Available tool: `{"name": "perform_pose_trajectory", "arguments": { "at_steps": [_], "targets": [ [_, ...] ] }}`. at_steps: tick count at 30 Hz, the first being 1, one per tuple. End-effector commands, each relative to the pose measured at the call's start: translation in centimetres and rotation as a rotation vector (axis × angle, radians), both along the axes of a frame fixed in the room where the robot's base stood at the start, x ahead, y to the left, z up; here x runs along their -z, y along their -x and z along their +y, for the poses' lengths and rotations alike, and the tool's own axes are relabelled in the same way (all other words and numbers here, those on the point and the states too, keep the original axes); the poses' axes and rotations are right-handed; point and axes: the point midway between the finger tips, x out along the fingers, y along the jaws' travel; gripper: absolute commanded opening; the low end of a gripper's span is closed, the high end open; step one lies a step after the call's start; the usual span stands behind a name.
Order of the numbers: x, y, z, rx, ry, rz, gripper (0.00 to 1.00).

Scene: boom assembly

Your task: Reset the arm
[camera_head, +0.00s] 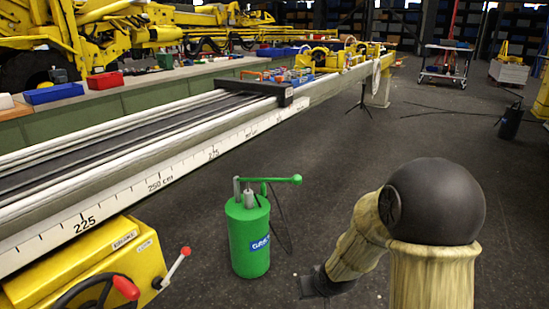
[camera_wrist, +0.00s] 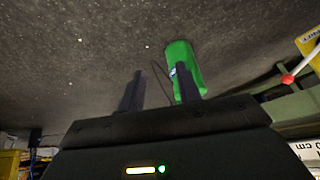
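My arm (camera_head: 432,235) shows at the lower right of the head view, in a wood-like covering with a large black joint. The dark end of the arm, with my gripper (camera_head: 318,284), points down near the floor, to the right of the green grease canister (camera_head: 249,240). In the wrist view, the two dark fingers of my gripper (camera_wrist: 159,82) stand apart with nothing between them. The green canister (camera_wrist: 183,68) shows beyond the right finger, apart from it as far as I can tell.
A long measuring bench (camera_head: 140,165) with a scale runs diagonally on the left. A yellow machine (camera_head: 95,265) with a handwheel and red-knobbed lever stands at the lower left. Yellow boom parts (camera_head: 340,58) lie on the bench's far end. Dark floor (camera_head: 400,125) is mostly clear at centre right.

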Motion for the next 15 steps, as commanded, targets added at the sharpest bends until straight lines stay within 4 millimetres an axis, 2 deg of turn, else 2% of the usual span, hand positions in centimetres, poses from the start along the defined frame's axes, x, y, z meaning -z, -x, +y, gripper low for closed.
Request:
{"name": "perform_pose_trajectory", "arguments": {
  "at_steps": [1,6,15],
  "targets": [
    [-1.1,1.4,-1.0,0.022,0.029,0.019,0.34],
    [-3.4,6.4,-3.6,0.091,0.085,0.111,0.34],
    [-5.7,13.1,-5.1,0.161,0.086,0.232,0.34]
  ]
}}
